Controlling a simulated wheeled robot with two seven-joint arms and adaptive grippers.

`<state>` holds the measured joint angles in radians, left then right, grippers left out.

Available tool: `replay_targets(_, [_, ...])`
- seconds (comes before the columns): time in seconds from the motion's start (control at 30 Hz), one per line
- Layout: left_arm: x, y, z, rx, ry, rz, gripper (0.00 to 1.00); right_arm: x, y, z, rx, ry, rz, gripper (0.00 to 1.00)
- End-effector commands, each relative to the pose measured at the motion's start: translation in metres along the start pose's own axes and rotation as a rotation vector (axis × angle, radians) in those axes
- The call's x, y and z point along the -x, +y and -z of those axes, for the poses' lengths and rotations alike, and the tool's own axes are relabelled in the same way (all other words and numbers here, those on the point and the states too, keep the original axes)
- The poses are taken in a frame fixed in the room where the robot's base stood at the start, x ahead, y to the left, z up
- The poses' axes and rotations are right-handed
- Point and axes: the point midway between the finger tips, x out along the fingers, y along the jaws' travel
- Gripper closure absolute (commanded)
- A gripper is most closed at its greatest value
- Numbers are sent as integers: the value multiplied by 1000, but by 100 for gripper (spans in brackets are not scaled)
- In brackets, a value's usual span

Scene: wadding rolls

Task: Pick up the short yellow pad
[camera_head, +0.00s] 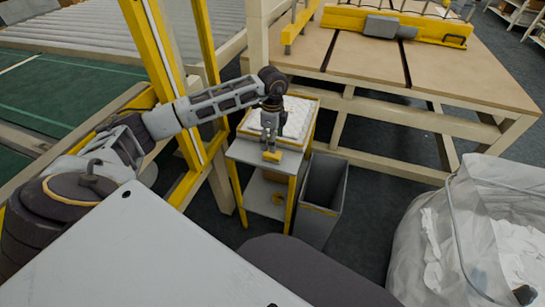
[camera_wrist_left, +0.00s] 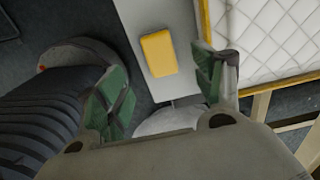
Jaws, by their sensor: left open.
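The short yellow pad (camera_head: 272,156) lies on the front part of a small grey stand (camera_head: 245,152). In the left wrist view the pad (camera_wrist_left: 158,53) shows as a small yellow block on a pale grey surface. My left gripper (camera_head: 270,142) is over the stand, close to the pad, with its fingers pointing down. In the wrist view its green-lined fingers (camera_wrist_left: 162,80) are open and apart, with nothing between them; the pad shows beyond the gap. I cannot tell the exact height between fingertips and pad. My right gripper is not in view.
White quilted wadding (camera_head: 290,115) lies in a yellow-rimmed tray just behind the pad. A grey bin (camera_head: 318,195) stands right of the stand. A large clear bag (camera_head: 480,225) of white scraps is at the right. A wooden workbench (camera_head: 400,70) stands behind, and yellow posts rise at the left.

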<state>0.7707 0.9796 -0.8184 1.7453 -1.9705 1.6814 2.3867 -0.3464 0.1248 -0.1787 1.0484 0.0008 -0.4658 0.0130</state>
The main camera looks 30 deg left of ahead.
Motion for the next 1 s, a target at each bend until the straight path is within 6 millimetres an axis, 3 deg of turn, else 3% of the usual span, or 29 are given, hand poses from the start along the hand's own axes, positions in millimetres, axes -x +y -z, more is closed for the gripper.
replay_targets(0.2, [-24, 0, 0, 0, 0, -2, 32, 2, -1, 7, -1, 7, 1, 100])
replay_targets(0.73, [-31, 0, 0, 0, 0, 0, 32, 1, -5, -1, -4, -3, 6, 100])
replay_targets(1.0, [-56, 0, 0, 1, 0, -2, 32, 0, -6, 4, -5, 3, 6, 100])
